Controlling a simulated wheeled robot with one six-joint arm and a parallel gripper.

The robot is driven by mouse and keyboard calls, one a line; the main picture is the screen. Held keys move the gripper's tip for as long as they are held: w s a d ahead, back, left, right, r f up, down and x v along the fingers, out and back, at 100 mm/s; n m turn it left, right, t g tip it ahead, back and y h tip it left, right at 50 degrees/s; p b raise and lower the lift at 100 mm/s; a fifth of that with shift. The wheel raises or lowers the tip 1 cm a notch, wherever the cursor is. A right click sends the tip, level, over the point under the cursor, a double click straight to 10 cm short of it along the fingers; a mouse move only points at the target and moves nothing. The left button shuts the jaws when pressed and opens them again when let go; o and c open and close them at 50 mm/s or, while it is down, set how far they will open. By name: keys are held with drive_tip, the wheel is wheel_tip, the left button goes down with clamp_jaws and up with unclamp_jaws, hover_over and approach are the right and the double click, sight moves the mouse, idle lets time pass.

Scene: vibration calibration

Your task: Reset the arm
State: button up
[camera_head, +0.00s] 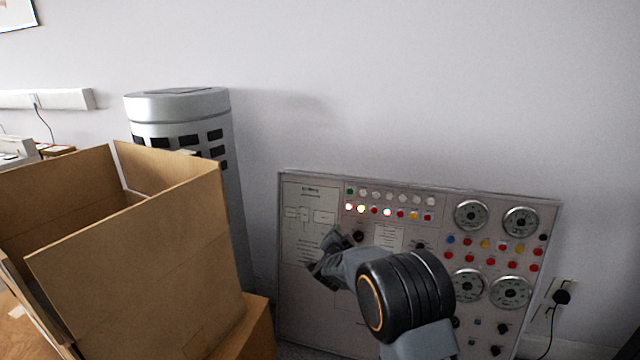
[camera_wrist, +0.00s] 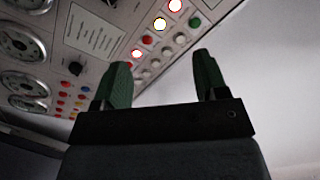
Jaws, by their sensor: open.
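My gripper (camera_wrist: 163,82) shows in the wrist view with its two green fingers apart and nothing between them. In the head view my arm reaches in from the lower right, and my gripper (camera_head: 330,262) is in front of the left part of a grey control panel (camera_head: 310,310). The panel carries gauges, coloured buttons, lit lamps and knobs, and stands against the wall. The panel also shows in the wrist view (camera_wrist: 95,58), tilted, behind and left of the fingers. I cannot tell whether the fingers touch it. My arm hides the panel's lower middle.
An open cardboard box (camera_head: 140,270) stands at the left on another box (camera_head: 258,325). A grey cylindrical unit (camera_head: 180,108) stands behind it. A wall socket with a black plug (camera_head: 562,296) is right of the panel. The wall above the panel is bare.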

drive_tip(key=s+r+n+g+y+p, duration=0.2)
drive_tip(key=s+r+n+y+p, duration=0.15)
drive_tip(key=s+r+p, duration=0.6)
drive_tip(key=s+r+n+g+y+p, duration=0.3)
drive_tip(key=s+r+n+p, duration=0.15)
drive_tip(key=r, duration=0.95)
drive_tip(key=s+d+r+n+g+p, duration=0.1)
drive_tip(key=s+p, duration=0.3)
drive_tip(key=s, duration=0.4)
drive_tip(key=s+d+r+n+g+h+p, duration=0.1)
drive_tip(key=s+d+r+g+p, duration=0.2)
drive_tip(key=s, duration=0.5)
drive_tip(key=s+d+r+n+g+h+p, duration=0.1)
drive_tip(key=s+d+r+g+p, duration=0.1)
drive_tip(key=s, duration=0.6)
wheel_tip(320, 180, up, 2)
drive_tip(key=g+p, duration=0.1)
drive_tip(key=p, duration=0.1)
drive_tip(key=shift+s+d+n+p, duration=0.35)
drive_tip(key=shift+s+d+n, duration=0.05)
drive_tip(key=shift+r, duration=0.2)
